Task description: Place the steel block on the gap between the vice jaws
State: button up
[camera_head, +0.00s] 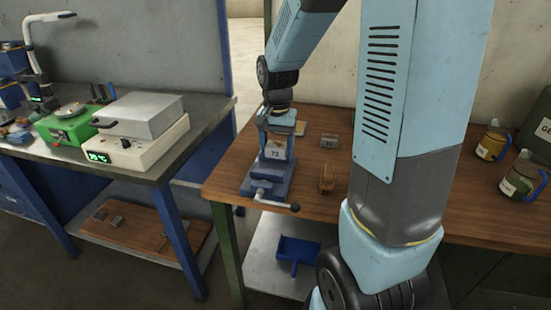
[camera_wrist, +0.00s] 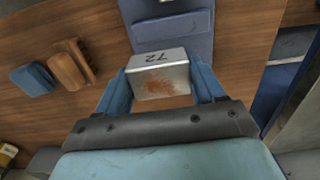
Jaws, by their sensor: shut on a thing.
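The steel block (camera_head: 275,153), marked 72, is between the two blue fingers of my gripper (camera_head: 277,140). In the wrist view the steel block (camera_wrist: 158,78) has a rusty patch on its face, and a finger of my gripper (camera_wrist: 160,88) presses each side. The blue vice (camera_head: 267,181) stands on the wooden bench, its handle towards the front. In the wrist view the vice (camera_wrist: 172,32) lies just beyond the block, and bare wood shows on the near side. The block overlaps the vice in the head view. I cannot tell whether they touch; the jaw gap is not clear.
A brown wooden piece (camera_head: 327,180) and a small grey block (camera_head: 329,141) are right of the vice on the wooden bench (camera_head: 227,184). A white device (camera_head: 137,137) is on the left bench. A blue tray (camera_head: 299,250) is below.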

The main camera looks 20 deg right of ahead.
aim_at(272, 167)
jog(key=shift+w+a+f, duration=0.15)
jog(key=shift+w+f, duration=0.55)
jog(key=shift+f, duration=0.25)
jog(key=shift+w+a+f, duration=0.1)
jog(key=shift+w+f, duration=0.6)
jog(key=shift+f, duration=1.55)
jog(key=shift+f, duration=0.1)
jog(key=o, duration=1.7)
jog(key=shift+o, duration=0.2)
notch_tip(272, 167, up, 12)
jog(key=s+r+n+t, duration=0.2)
jog(key=s+r, duration=0.2)
jog(key=s, duration=0.3)
jog(key=s+r+n+t, duration=0.1)
jog(key=s+r+n, duration=0.1)
jog(key=s, duration=0.5)
jog(key=s+d+r+n+t, duration=0.1)
jog(key=s+r+n+t, duration=0.1)
jog(key=s+r, duration=0.3)
jog(key=shift+s+r+n+t, duration=0.3)
jog(key=shift+s+r+n, duration=0.1)
jog(key=shift+s, duration=0.6)
